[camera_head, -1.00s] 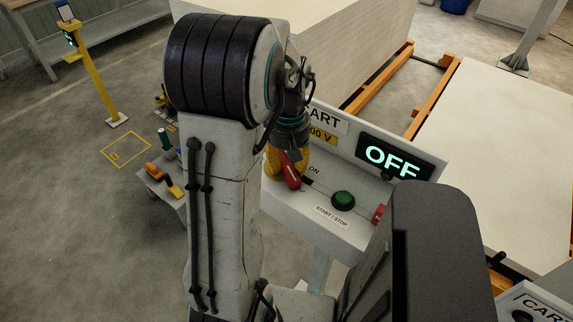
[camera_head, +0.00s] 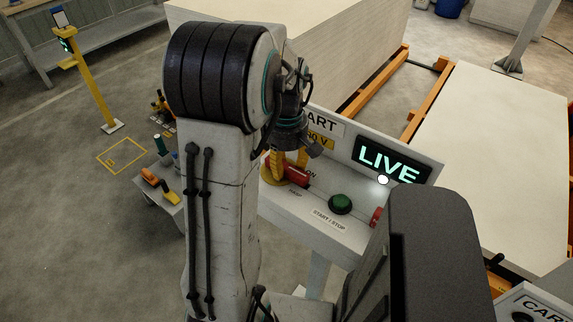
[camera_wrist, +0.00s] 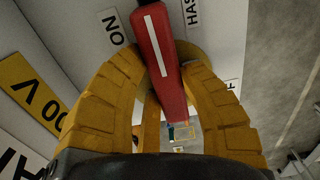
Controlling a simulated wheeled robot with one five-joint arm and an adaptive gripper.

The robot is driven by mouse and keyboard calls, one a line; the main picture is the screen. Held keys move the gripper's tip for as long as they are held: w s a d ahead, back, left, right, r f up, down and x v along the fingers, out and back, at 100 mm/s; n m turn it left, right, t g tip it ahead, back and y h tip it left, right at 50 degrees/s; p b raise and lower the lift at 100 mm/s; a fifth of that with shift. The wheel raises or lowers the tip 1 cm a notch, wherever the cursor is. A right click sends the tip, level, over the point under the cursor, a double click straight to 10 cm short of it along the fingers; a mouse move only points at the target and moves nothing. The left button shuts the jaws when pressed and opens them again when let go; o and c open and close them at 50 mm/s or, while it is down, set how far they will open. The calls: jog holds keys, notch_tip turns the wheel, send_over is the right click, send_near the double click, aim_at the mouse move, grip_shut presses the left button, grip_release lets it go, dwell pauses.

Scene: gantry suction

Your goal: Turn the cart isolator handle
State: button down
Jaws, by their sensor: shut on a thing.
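The cart isolator handle is a red bar with a white stripe. My gripper (camera_head: 287,172) is shut on the handle, fingers on either side. The panel's display (camera_head: 388,162) reads "LIVE" in green, with a lit white lamp (camera_head: 383,180) below it.
A green start/stop button (camera_head: 341,204) and a red button (camera_head: 376,217) sit right of the handle. A board stack (camera_head: 300,50) stands behind the panel. A small grey stand (camera_head: 165,190) with tools is at the left. Open floor lies at far left.

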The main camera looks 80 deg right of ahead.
aim_at(287, 164)
jog(key=shift+a+f, duration=0.15)
jog(key=c, duration=0.7)
grip_release()
jog(key=shift+c, duration=0.2)
notch_tip(287, 164, up, 12)
dwell(0.9)
